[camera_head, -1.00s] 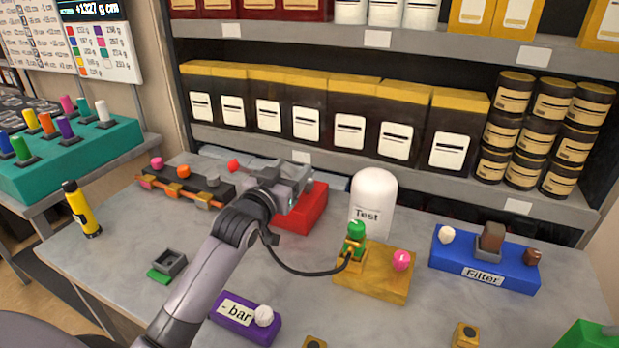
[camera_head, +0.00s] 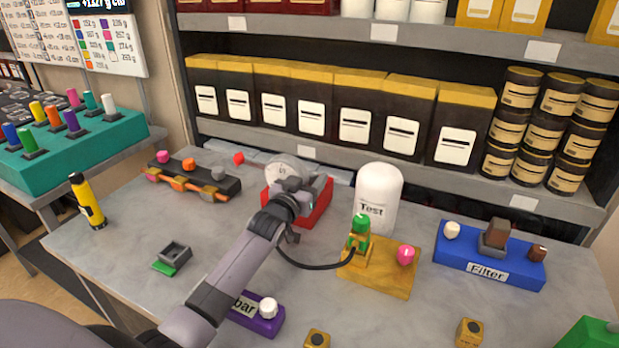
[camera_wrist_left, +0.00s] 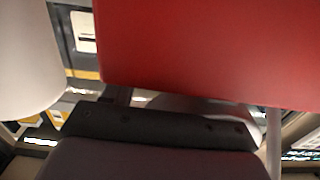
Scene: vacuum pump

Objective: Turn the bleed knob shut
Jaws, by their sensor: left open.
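No knob is labelled bleed, so I cannot tell which it is. A yellow block (camera_head: 378,280) bears a green-topped valve (camera_head: 360,228) and a pink knob (camera_head: 405,255). A purple block (camera_head: 262,325) marked "bar" bears a white knob (camera_head: 268,307). My left gripper (camera_head: 303,188) is open at the red box (camera_head: 318,208), partly hiding it; a round pale dial (camera_head: 284,170) shows behind. I cannot tell whether they touch. In the left wrist view the red box (camera_wrist_left: 200,50) fills the top, close up; the fingertips are not clear. My right gripper is out of view.
The white Test vessel (camera_head: 379,195) stands right of my gripper. A black hose (camera_head: 315,267) runs from the yellow block toward my arm. A blue Filter block (camera_head: 490,262) is at right, a rail of coloured knobs (camera_head: 190,182) at left. Loaded shelves close off the back.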

